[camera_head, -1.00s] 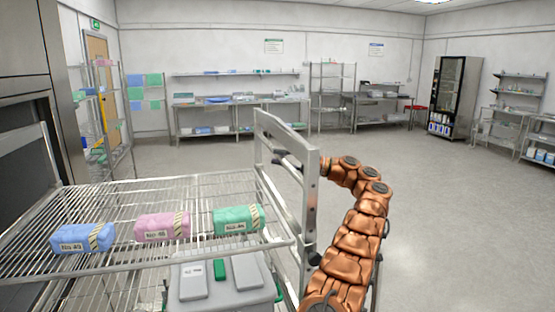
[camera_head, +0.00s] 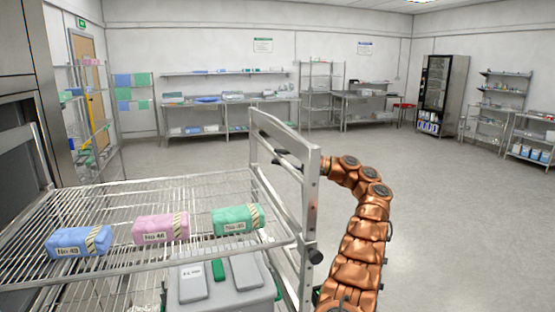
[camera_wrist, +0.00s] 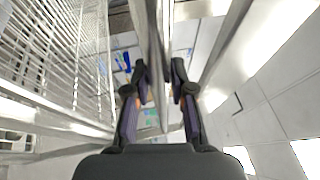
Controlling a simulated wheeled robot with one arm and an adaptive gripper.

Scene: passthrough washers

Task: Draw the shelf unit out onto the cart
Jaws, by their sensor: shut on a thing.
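The shelf unit (camera_head: 190,192) is a wire rack reaching from the dark opening at the left towards the right. Its upper shelf carries a blue pack (camera_head: 78,242), a pink pack (camera_head: 161,228) and a green pack (camera_head: 237,220). An upright metal end frame (camera_head: 310,195) stands at its right. My gripper (camera_head: 284,160) reaches this frame from the right, partly hidden behind it. In the wrist view my gripper (camera_wrist: 158,78) is shut on a bar of the frame, one finger on each side. I cannot clearly tell the cart from the rack's lower parts.
Grey boxes (camera_head: 225,285) sit below the upper shelf. The steel washer wall (camera_head: 20,50) closes the left side. A wire rack (camera_head: 88,110) stands behind, benches (camera_head: 230,105) line the far wall. The floor at the right (camera_head: 450,220) is clear.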

